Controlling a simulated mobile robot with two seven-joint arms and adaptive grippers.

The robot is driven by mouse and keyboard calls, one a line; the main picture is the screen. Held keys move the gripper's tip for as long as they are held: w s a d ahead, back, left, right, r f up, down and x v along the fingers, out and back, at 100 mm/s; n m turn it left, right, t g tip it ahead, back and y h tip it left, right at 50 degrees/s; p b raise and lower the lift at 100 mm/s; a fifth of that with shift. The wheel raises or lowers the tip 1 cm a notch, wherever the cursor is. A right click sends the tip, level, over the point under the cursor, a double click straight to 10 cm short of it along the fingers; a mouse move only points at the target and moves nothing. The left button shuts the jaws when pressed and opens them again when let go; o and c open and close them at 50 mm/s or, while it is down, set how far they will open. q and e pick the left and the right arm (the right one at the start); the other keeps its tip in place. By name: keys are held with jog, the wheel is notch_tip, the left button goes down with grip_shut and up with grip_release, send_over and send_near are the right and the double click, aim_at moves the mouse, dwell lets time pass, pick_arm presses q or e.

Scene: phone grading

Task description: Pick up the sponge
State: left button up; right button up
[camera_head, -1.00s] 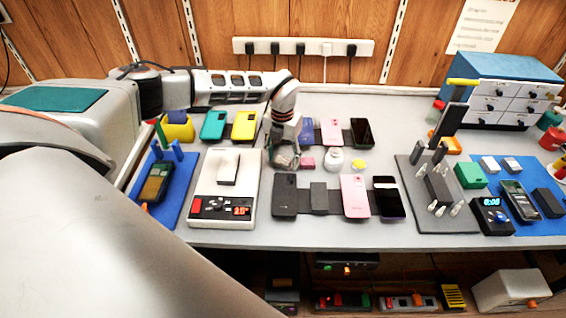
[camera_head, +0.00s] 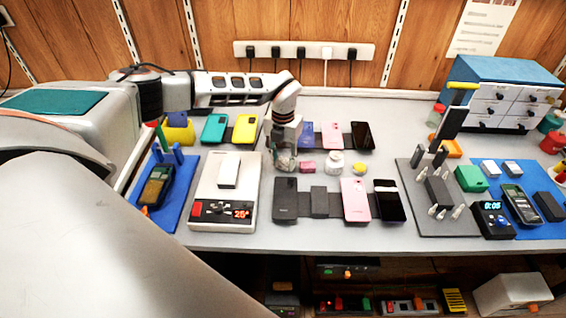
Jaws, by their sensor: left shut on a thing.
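My left gripper (camera_head: 285,163) reaches in from the left over the bench and points down between the white scale and the pink block. Its fingers are closed low at the bench top on a small thing, which I take as the sponge; the fingers hide nearly all of it, so its colour and shape are unclear. A small pink block (camera_head: 308,168) lies just right of the fingers, apart from them as far as I can tell. My right gripper is not in view.
A white jar (camera_head: 335,162) stands right of the pink block. The white scale (camera_head: 200,208) carries a pale box. Phones lie behind and in front of the gripper, including a black phone (camera_head: 285,197). A blue mat (camera_head: 177,215) lies left; a dark tool stand (camera_head: 442,218) is right.

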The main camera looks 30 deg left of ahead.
aim_at(282, 162)
pick_arm(q)
notch_tip(282, 162, up, 19)
dwell(0.4)
jog(key=shift+f, duration=0.15)
jog(key=shift+c, duration=1.3)
jog(key=shift+s+a, duration=0.1)
